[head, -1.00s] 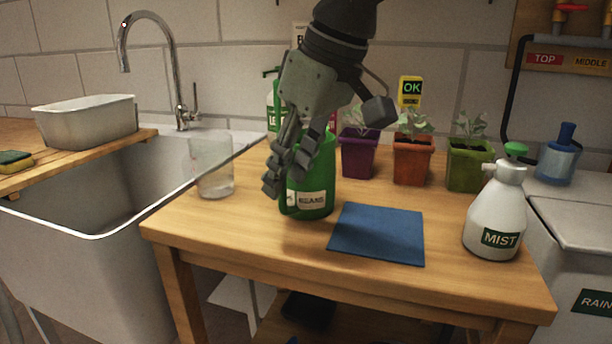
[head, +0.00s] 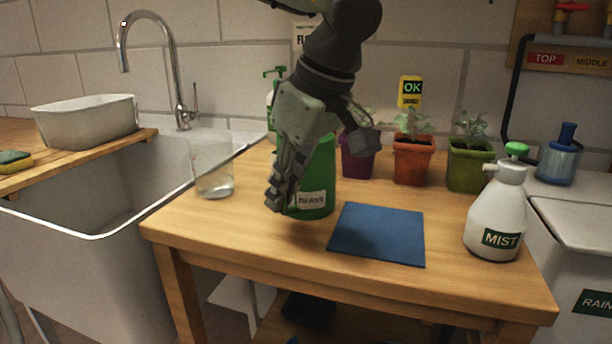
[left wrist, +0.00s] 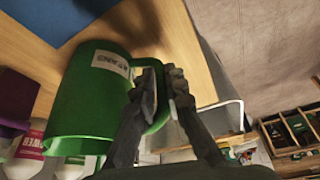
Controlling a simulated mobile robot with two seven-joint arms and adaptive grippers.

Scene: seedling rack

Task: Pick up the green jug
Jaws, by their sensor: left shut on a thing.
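The green jug (head: 322,176), with a white label, stands upright on the wooden table, left of the blue mat (head: 377,235). My left gripper (head: 277,196) is at the jug's left side in the head view and hides its handle there. In the left wrist view the jug (left wrist: 88,98) shows large on the left. The fingers (left wrist: 163,88) are shut on its handle side, and they hide most of the handle. I see no clear gap under the jug. My right gripper is in neither view.
A clear glass (head: 213,170) stands just left of my gripper. A purple pot (head: 357,158), an orange pot (head: 412,160) and a green pot (head: 468,168) with seedlings stand behind. A white mist bottle (head: 496,220) is at the right. The sink (head: 95,215) lies left.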

